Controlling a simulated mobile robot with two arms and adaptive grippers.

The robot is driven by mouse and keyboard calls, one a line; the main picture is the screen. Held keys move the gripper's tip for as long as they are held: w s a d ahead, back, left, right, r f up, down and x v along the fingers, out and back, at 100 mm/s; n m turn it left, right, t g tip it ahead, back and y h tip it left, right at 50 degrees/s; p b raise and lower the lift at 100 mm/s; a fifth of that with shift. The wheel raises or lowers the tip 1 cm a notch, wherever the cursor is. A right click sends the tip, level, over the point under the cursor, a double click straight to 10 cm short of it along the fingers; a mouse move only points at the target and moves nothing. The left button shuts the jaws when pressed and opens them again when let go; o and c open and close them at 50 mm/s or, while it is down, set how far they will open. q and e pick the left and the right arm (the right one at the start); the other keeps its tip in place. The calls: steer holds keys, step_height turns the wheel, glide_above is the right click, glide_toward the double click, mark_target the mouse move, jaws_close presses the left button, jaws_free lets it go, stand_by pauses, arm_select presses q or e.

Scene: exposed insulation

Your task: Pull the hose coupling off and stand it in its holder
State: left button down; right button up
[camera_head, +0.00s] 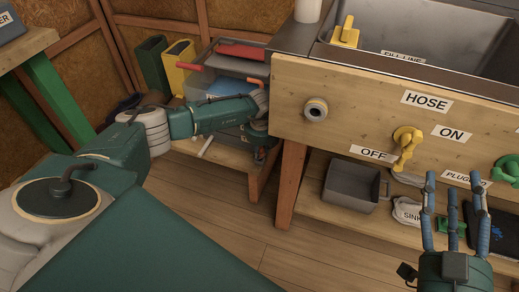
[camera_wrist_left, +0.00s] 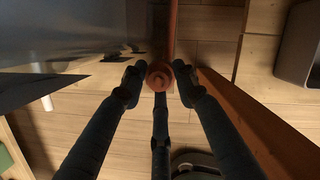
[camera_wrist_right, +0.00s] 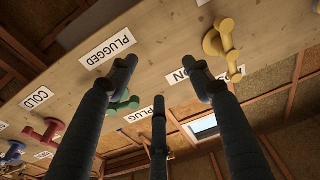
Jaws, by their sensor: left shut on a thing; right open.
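My left gripper (camera_head: 262,106) is beside the left end of the wooden panel; its fingertips are hidden in the head view. In the left wrist view, its fingers (camera_wrist_left: 160,82) are shut on a round orange-red piece with a ringed end (camera_wrist_left: 160,76), which looks like the hose coupling. The pale round outlet (camera_head: 316,109) left of the HOSE label is bare. My right gripper (camera_head: 455,182) is open and empty in front of the panel's right part, below the ON label. I cannot make out the coupling's holder for certain.
A yellow valve handle (camera_head: 406,146) and a green one (camera_head: 507,169) are on the panel. A grey bin (camera_head: 352,187) stands on the shelf below. A bench leg (camera_wrist_left: 255,120) is close to my left gripper. A tub with a red-handled item (camera_head: 240,52) stands behind my left arm.

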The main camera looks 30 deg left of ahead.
arm_select(q)
steer(key=shift+f, duration=0.15)
arm_select(e)
steer(key=shift+r, duration=0.35)
steer(key=shift+r+t, duration=0.15)
steer(key=shift+t, duration=0.15)
arm_select(q)
steer(key=shift+f+b, duration=0.35)
steer(key=shift+f, duration=0.2)
arm_select(e)
steer(key=shift+s+a+r+t+y, duration=0.15)
steer(key=shift+r+t, duration=0.1)
steer(key=shift+r, duration=0.35)
steer(key=shift+s+d+r+t+y, duration=0.15)
steer(key=shift+r+t, duration=0.15)
steer(key=shift+r, duration=0.25)
steer(key=shift+s+a+r+t+y, duration=0.15)
steer(key=shift+r+t, duration=0.1)
steer(key=shift+r, duration=0.35)
steer(key=shift+r, duration=0.1)
arm_select(q)
steer(key=shift+f, duration=0.2)
arm_select(e)
steer(key=shift+s+r+t, duration=0.3)
steer(key=shift+r, duration=0.25)
steer(key=shift+r, duration=0.1)
